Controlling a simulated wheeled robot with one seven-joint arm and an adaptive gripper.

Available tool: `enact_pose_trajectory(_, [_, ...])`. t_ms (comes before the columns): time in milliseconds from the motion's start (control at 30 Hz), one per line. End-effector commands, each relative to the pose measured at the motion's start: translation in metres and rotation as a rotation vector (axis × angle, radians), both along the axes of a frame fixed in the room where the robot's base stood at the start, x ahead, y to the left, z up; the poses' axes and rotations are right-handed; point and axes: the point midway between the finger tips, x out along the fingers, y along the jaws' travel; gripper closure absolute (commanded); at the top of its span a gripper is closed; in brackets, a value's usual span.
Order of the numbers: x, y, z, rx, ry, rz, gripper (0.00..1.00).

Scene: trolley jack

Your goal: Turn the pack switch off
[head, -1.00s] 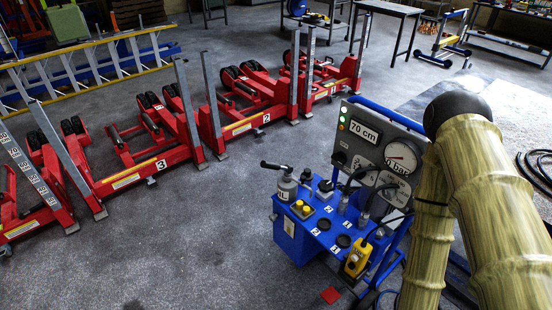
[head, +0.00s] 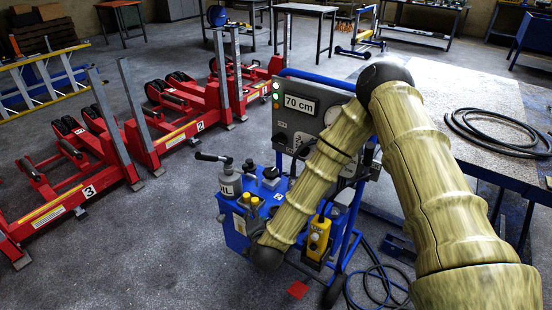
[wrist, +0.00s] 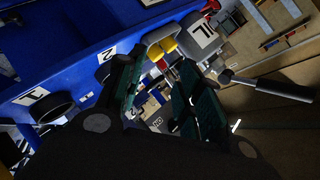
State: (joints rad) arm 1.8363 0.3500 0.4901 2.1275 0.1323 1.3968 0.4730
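The blue jack power cart (head: 237,238) stands in the middle of the head view with its grey panel (head: 312,122) upright. The panel shows a "70 cm" display (head: 299,104) and lit lamps at its left edge. My arm hides much of the panel and deck, and I cannot tell which control is the pack switch. My gripper (wrist: 155,92) is open and empty in the wrist view.
A yellow hand control (head: 318,236) hangs at the cart's right. Red lifting columns (head: 100,160) stand left. A table with a black hose (head: 490,130) is right. Cables lie on the floor.

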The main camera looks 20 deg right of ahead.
Motion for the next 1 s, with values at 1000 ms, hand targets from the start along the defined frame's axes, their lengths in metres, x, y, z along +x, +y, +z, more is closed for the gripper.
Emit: enact_pose_trajectory(1000, [0.177, -0.118, 0.130, 0.363, -0.566, -0.541, 0.64])
